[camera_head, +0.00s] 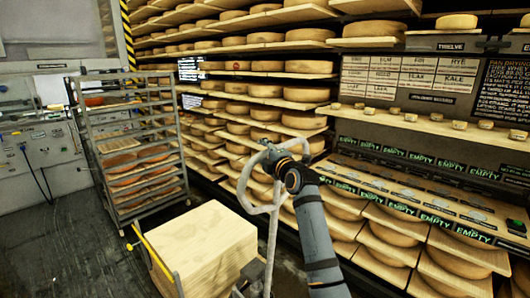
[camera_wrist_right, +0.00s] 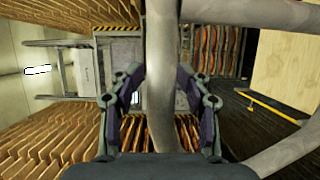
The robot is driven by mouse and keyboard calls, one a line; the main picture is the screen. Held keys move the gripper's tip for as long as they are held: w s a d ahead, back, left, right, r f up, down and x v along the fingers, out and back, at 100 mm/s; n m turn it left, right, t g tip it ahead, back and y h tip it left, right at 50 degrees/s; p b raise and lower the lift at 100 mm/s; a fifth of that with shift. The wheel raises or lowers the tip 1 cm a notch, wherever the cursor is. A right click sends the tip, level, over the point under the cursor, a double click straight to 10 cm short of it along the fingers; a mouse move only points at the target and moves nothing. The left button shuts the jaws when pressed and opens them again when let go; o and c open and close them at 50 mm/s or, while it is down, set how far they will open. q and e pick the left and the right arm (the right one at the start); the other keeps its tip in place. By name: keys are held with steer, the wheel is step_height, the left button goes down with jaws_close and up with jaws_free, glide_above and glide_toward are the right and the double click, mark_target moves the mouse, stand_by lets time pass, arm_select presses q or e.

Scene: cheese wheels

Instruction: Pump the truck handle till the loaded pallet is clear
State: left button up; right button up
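The truck handle (camera_head: 273,225) is a pale grey tube with a loop at its top, rising in front of the load. My right gripper (camera_head: 270,152) is at the top of the loop. In the right wrist view the handle tube (camera_wrist_right: 162,110) runs between the two fingers of my right gripper (camera_wrist_right: 162,72), whose tips close in against its sides. The load, a pale wooden block (camera_head: 205,250), stands low behind the handle and also shows in the wrist view (camera_wrist_right: 288,65). The pallet under it and its floor clearance are hidden. My left gripper is not in view.
A wheeled metal rack (camera_head: 130,150) stands to the left. Tall shelves of cheese wheels (camera_head: 265,90) fill the back and right, close to my right arm. A yellow bar (camera_head: 155,262) runs beside the load. Dark floor (camera_head: 60,260) is clear at lower left.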

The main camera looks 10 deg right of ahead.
steer(key=shift+d, duration=0.4)
steer(key=v, duration=1.1)
steer(key=shift+s, duration=0.4)
